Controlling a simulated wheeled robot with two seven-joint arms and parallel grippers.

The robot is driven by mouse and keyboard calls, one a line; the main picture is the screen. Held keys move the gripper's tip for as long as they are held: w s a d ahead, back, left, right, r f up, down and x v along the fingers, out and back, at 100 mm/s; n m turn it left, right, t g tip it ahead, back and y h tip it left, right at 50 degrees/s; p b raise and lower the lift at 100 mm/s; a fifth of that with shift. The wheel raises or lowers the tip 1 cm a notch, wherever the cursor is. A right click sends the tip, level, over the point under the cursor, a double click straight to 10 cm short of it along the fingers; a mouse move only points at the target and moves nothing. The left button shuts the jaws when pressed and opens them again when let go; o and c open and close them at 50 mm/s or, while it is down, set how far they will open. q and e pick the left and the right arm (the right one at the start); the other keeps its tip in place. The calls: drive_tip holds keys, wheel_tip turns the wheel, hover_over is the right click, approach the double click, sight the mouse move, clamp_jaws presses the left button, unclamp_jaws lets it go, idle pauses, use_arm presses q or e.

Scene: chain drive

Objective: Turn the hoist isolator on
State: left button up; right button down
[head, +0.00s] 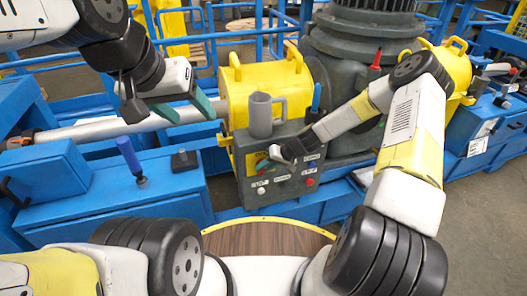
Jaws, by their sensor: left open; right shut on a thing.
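The grey control box (247,190) stands in the middle of the head view with labelled controls on its front. My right gripper (276,154) is at the upper left of this front, shut on what looks like the isolator switch (262,165). A little red, yellow and green shows beside the jaws. The fingers hide most of the switch, so its handle position cannot be told.
The front also has a white knob (261,190), a red button (310,182) and a blue button (312,165). A blue lever (130,158) rises at left. A wooden round top (265,237) lies nearer.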

drive_tip(key=y, duration=0.2)
drive_tip(key=m+y, duration=0.1)
drive_tip(key=y, duration=0.2)
drive_tip(key=shift+d+f+m+g, duration=0.1)
drive_tip(key=shift+f+m+g, duration=0.05)
drive_tip(key=shift+m+g, duration=0.2)
drive_tip(key=m+y, duration=0.1)
drive_tip(key=y, duration=0.3)
drive_tip(key=shift+y, duration=0.4)
drive_tip(key=shift+m, duration=0.25)
drive_tip(key=shift+g, duration=0.25)
drive_tip(key=c, duration=1.4)
unclamp_jaws()
drive_tip(key=shift+o, duration=0.2)
drive_tip(key=d, duration=0.7)
drive_tip(key=shift+s+d, duration=0.3)
drive_tip(key=shift+d, duration=0.05)
